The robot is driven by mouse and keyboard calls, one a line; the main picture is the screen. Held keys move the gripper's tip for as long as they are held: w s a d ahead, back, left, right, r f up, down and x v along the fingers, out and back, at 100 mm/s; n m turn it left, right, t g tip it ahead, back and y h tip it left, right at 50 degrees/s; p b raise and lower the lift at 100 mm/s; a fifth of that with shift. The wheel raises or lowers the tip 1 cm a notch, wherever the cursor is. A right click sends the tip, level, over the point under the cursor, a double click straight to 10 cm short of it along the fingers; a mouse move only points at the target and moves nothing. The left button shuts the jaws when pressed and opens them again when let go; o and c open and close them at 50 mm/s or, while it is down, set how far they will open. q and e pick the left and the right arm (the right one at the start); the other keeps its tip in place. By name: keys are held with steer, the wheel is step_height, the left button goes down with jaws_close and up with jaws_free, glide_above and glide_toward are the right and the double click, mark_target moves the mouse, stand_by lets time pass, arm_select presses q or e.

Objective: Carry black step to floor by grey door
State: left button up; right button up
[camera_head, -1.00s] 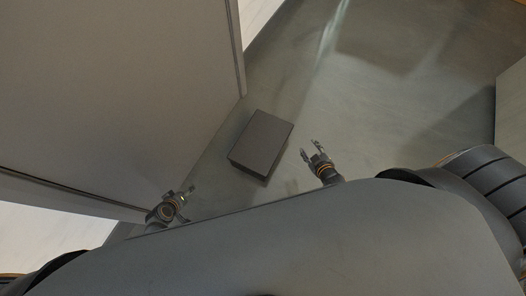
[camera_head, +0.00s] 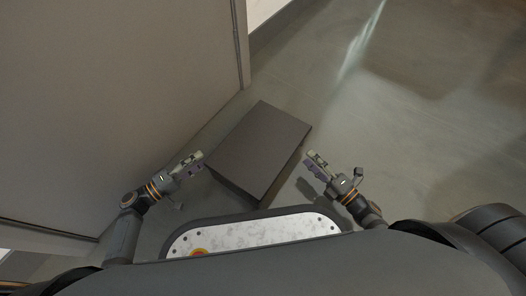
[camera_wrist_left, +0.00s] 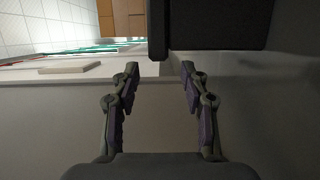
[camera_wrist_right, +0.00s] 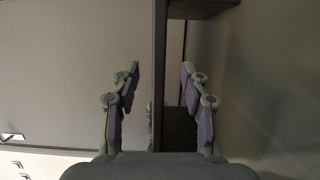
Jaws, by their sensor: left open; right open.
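The black step (camera_head: 260,145) is a dark box-like block with a flat top, standing on the floor in front of me in the head view. My left gripper (camera_head: 196,164) is open and empty, just off the step's left side. My right gripper (camera_head: 314,164) is open and empty, a small gap off its right side. In the left wrist view the step's dark body (camera_wrist_left: 210,25) fills the top, beyond the fingertips. In the right wrist view a dark upright panel of the step (camera_wrist_right: 160,70) lines up between the fingers. The step's underside is hidden in the head view.
A large grey panel (camera_head: 110,90), possibly the grey door, stands close along the left, its edge near the step's far left corner. Open grey floor (camera_head: 410,130) lies to the right and beyond. My own base shows below the step.

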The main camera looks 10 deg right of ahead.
mark_target(216, 150)
arm_select(q)
steer(key=shift+r, duration=0.1)
steer(key=x, duration=0.7)
steer(key=shift+w+d, duration=0.15)
steer(key=shift+d, duration=0.05)
arm_select(e)
steer(key=x, duration=1)
steer(key=shift+w+a+r, duration=0.1)
steer(key=shift+w+a, duration=0.05)
arm_select(q)
jaws_close()
arm_select(e)
jaws_close()
